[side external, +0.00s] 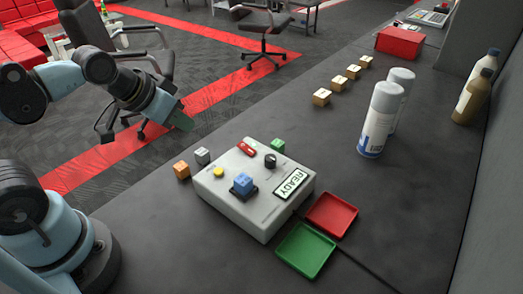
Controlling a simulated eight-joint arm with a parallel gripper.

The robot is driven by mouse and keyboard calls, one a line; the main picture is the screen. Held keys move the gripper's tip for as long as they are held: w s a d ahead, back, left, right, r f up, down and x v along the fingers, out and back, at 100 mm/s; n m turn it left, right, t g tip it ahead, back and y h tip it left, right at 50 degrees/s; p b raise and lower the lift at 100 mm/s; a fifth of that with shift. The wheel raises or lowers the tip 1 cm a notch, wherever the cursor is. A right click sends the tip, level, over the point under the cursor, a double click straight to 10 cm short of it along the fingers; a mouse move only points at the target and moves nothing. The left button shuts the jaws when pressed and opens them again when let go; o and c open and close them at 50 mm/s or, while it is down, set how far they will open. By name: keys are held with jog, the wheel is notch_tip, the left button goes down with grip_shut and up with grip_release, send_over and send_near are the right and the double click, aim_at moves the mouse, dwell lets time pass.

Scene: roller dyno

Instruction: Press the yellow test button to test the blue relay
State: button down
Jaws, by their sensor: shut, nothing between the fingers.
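The yellow test button (218,172) is a small round cap on the left part of the white tester box's top. The blue relay (242,183) is a small cube sitting in a dark socket at the front of the box. The tester box (262,219) also carries a red switch (246,149), a black knob (270,161) and a sign reading READY (291,184). My gripper (184,121) is shut and empty, up and to the left of the box, apart from the button. Its fingers show only as a small dark green tip.
Orange (181,170), grey (202,156) and green (278,146) cubes stand beside the box. A red tray (349,205) and a green tray (323,241) lie at its right. Spray cans (379,122), bottles (476,95) and several wooden blocks (321,97) stand further back.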

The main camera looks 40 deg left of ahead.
jog(key=m, duration=0.1)
notch_tip(320, 180, up, 3)
jog(key=m+t+y, duration=0.1)
jog(key=m+t, duration=0.1)
jog(key=m, duration=0.5)
send_over(216, 174)
jog(key=shift+f, duration=0.1)
jog(key=shift+f, duration=0.1)
jog(key=shift+f, duration=4.3)
jog(key=shift+f, duration=0.2)
jog(key=shift+f, duration=0.25)
